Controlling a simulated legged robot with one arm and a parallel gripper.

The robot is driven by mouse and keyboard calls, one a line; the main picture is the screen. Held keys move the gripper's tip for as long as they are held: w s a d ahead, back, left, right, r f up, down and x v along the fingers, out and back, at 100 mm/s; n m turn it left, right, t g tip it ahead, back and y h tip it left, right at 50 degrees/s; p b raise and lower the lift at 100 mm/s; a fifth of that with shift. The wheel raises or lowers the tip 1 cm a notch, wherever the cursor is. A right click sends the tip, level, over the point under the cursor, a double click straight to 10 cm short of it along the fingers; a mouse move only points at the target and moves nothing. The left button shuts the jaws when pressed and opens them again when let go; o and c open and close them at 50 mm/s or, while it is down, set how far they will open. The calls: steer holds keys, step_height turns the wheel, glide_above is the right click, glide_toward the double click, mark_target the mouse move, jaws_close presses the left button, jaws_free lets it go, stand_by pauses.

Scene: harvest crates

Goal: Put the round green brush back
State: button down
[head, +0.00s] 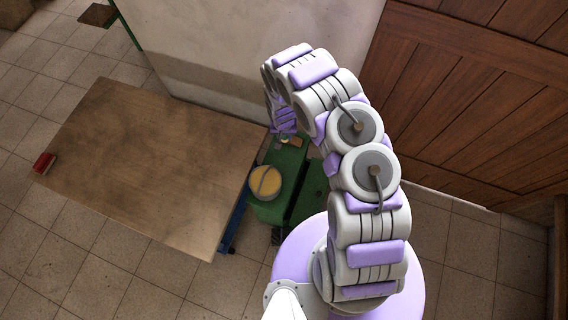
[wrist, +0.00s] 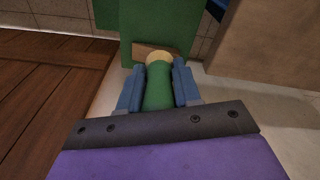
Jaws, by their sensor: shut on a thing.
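My gripper (wrist: 157,75) is shut on a rounded green piece with a pale cream end, which looks like the round green brush (wrist: 158,95). The blue fingers press it from both sides in the wrist view. Its far end points toward a green surface (wrist: 135,18) with a small brown block (wrist: 140,48) behind it. I cannot tell whether the brush touches either. In the head view my gripper (head: 284,128) is small and partly hidden by my arm, over the far end of a green stand (head: 291,165). The held brush is not clear there.
A round yellow-topped thing (head: 265,182) sits at the stand's left side. A wide brown table (head: 150,160) is to the left, with a red block (head: 44,163) at its far left edge. A pale wall (head: 240,45) and wooden doors (head: 480,90) stand behind. Tiled floor is open in front.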

steer(key=s+f+g, duration=0.1)
steer(key=s+f, duration=0.3)
steer(key=shift+f, duration=0.4)
steer(key=shift+s+a, duration=0.1)
step_height(320, 180, down, 4)
steer(key=shift+s+f+b, duration=0.1)
steer(key=shift+f+b, duration=0.15)
steer(key=shift+b, duration=0.65)
steer(key=shift+f, duration=0.65)
steer(key=shift+f+b, duration=0.55)
steer(key=shift+f, duration=1.35)
steer(key=shift+f, duration=0.1)
steer(key=c, duration=0.8)
jaws_free()
